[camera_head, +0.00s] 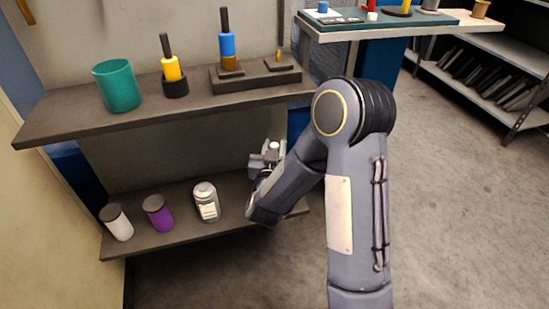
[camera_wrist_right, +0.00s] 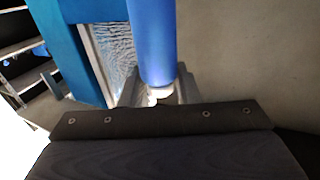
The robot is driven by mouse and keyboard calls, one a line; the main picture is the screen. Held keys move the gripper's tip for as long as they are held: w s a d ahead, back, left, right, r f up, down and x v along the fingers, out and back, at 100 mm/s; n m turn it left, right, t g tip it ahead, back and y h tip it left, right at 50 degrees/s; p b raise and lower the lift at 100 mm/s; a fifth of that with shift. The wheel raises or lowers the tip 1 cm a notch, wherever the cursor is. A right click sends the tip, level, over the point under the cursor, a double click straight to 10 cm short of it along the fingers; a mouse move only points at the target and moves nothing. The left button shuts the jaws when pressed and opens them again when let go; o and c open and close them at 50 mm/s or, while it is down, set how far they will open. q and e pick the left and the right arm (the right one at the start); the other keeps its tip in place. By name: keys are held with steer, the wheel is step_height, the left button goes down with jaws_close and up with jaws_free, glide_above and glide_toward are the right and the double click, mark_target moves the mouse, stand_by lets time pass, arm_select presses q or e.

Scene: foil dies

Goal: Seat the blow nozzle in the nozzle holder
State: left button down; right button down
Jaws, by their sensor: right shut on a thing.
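My right gripper (camera_head: 264,160) is in front of the shelf unit, near the right end of its lower shelf in the picture, and partly hidden by my own wrist. In the right wrist view, its fingers (camera_wrist_right: 160,92) flank a bright blue cylinder (camera_wrist_right: 152,40) with a pale end and are shut on it. I take this for the blow nozzle. In the head view only a small whitish part shows at the gripper. I cannot pick out the nozzle holder with certainty. My left gripper is not in view.
The upper shelf (camera_head: 55,125) bears a teal cup (camera_head: 117,86), a yellow tool (camera_head: 171,68), a blue tool (camera_head: 227,44) and a dark stepped block (camera_head: 250,80). The lower shelf bears white (camera_head: 117,222), purple (camera_head: 158,213) and grey (camera_head: 206,202) containers. A table (camera_head: 400,32) stands behind right.

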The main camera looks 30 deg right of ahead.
step_height(320, 180, down, 2)
steer(key=shift+f, duration=0.1)
steer(key=shift+b, duration=0.3)
steer(key=shift+f, duration=0.2)
steer(key=c, duration=1.1)
jaws_free()
